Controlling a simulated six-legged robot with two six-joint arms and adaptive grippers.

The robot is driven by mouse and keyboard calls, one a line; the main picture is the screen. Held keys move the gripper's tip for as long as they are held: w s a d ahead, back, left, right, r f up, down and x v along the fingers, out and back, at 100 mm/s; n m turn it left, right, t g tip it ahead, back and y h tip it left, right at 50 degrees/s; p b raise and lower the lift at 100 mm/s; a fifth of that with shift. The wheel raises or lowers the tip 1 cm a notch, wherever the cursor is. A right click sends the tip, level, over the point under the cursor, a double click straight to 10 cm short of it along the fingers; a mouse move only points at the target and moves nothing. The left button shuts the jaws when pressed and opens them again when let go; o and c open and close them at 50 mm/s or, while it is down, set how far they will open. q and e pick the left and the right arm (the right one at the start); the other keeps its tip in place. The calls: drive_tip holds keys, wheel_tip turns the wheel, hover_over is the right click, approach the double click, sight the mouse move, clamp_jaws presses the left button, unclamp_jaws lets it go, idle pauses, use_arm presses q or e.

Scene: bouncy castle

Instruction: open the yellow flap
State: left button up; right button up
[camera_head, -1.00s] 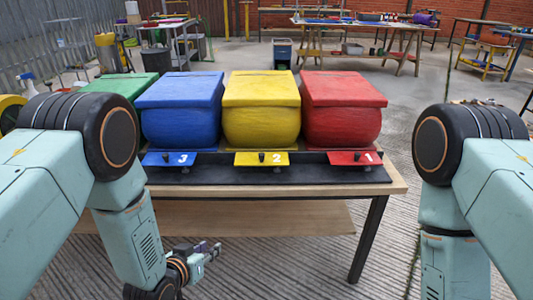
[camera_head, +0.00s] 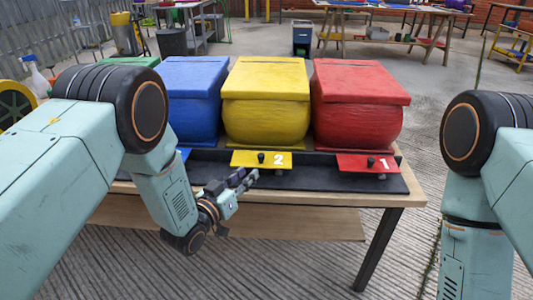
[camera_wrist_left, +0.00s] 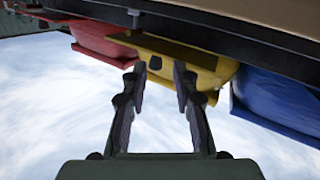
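The yellow flap (camera_head: 261,159), marked 2 and carrying a small black knob (camera_head: 261,157), sits at the front of the yellow box (camera_head: 267,108). It lies flat and looks closed. My left gripper (camera_head: 247,179) is just below and in front of the flap, near the table's front edge, apart from it. In the left wrist view, which looks upside down, my left gripper (camera_wrist_left: 159,72) is open with nothing between its fingers, and the yellow flap (camera_wrist_left: 183,53) shows beyond the fingertips. My right gripper is out of view; only my right arm shows.
The red box (camera_head: 360,110) with its red flap (camera_head: 366,163), marked 1, stands to the right. The blue box (camera_head: 193,105) is to the left, its flap mostly hidden by my left arm. The table's front edge (camera_head: 330,199) lies close to my left gripper.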

sight(259, 159)
use_arm(q)
drive_tip(key=shift+h, duration=0.3)
drive_tip(key=b+x, duration=0.1)
drive_tip(key=x, duration=0.1)
drive_tip(key=r+b+x, duration=0.1)
drive_tip(key=x, duration=0.4)
drive_tip(key=shift+d+r+b, duration=0.1)
drive_tip(key=shift+r+b, duration=0.15)
drive_tip(key=shift+b, duration=0.15)
drive_tip(key=shift+w+d, duration=0.15)
drive_tip(key=shift+w, duration=0.15)
drive_tip(key=shift+r, duration=0.1)
drive_tip(key=shift+c, duration=0.2)
clamp_jaws()
